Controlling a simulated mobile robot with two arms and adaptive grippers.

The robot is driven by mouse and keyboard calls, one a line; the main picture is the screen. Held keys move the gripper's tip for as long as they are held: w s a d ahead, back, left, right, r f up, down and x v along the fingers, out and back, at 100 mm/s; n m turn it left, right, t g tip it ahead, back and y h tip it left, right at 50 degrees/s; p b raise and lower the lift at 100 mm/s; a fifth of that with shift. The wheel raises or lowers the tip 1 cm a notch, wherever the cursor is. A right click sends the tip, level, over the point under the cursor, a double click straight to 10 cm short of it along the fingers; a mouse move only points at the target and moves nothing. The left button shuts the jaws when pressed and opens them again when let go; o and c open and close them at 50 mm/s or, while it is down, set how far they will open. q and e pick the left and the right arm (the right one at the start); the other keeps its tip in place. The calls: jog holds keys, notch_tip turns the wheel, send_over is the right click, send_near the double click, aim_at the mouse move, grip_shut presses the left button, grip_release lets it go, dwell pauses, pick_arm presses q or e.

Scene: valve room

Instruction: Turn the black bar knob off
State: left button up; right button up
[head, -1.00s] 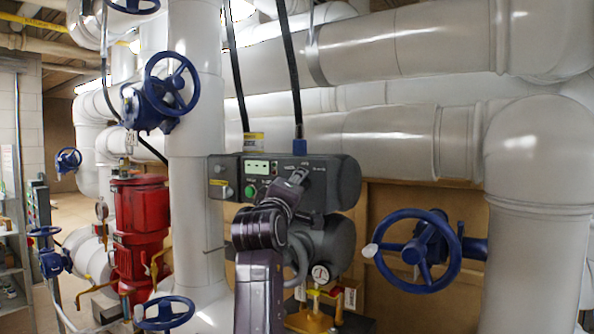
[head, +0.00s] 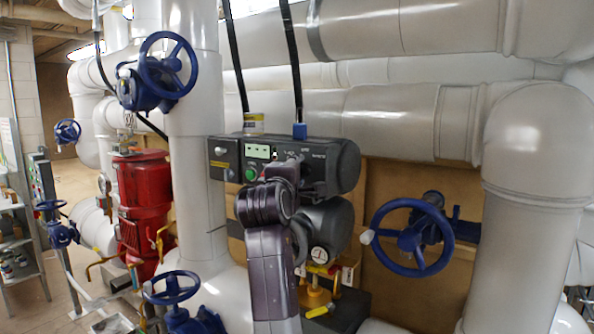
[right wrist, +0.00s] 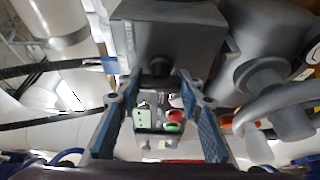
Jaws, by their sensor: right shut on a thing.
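The dark grey control box (head: 335,165) is mounted on the pipework in the middle of the head view, with a small display (head: 257,151) and a green button (head: 251,173) on its face. My right gripper (head: 290,166) reaches up to the box face, right of the display. The black bar knob (right wrist: 160,68) shows in the right wrist view between the fingertips of my right gripper (right wrist: 160,80), which is shut on it. In the head view the gripper and wrist mostly hide the knob, so its angle cannot be told. My left gripper is not in view.
Blue handwheels stand left (head: 168,65) and right (head: 412,237) of the box. A red pump (head: 145,190) is at the left. Thick white pipes surround the box.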

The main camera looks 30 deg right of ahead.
jog(key=o, duration=1.2)
jog(key=shift+c, duration=0.2)
jog(key=v, duration=1.2)
